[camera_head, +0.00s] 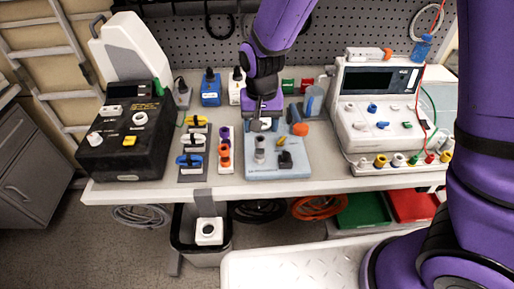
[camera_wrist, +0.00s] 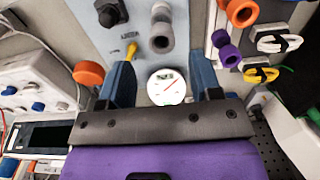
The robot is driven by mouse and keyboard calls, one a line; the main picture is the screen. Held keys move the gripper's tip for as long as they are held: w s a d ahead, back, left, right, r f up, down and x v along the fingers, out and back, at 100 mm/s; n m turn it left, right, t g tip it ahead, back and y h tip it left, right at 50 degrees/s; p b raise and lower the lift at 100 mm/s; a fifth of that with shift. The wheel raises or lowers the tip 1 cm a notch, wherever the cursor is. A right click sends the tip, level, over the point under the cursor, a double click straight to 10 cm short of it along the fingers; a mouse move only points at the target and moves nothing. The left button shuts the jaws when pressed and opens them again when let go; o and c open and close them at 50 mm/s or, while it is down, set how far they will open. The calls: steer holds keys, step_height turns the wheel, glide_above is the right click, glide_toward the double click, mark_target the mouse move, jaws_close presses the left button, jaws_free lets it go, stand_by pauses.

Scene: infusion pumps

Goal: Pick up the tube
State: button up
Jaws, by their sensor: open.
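A grey, upright tube-like cylinder (camera_head: 259,156) with a paler top stands on the light blue board (camera_head: 293,171). It also shows in the wrist view (camera_wrist: 160,37), beyond my fingertips near the top. My gripper (camera_head: 262,124) points down over the back part of the board. In the wrist view my gripper (camera_wrist: 164,75) has its two blue fingers wide apart, with nothing held. A round white gauge (camera_wrist: 166,87) with a red needle shows between the fingers. I cannot tell how high the fingertips are above the board.
An orange knob (camera_head: 300,129) and a black knob (camera_head: 285,160) are on the board. Purple and orange spools (camera_head: 224,155) stand left of it, beside cable clips (camera_head: 190,161). A black box (camera_head: 126,140) is at left, a white instrument (camera_head: 378,110) at right. A pegboard (camera_head: 210,45) stands behind.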

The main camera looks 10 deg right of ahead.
mark_target(260, 144)
steer(key=shift+a+f, duration=0.1)
steer(key=shift+f, duration=3.65)
steer(key=shift+c, duration=0.2)
steer(key=c, duration=0.9)
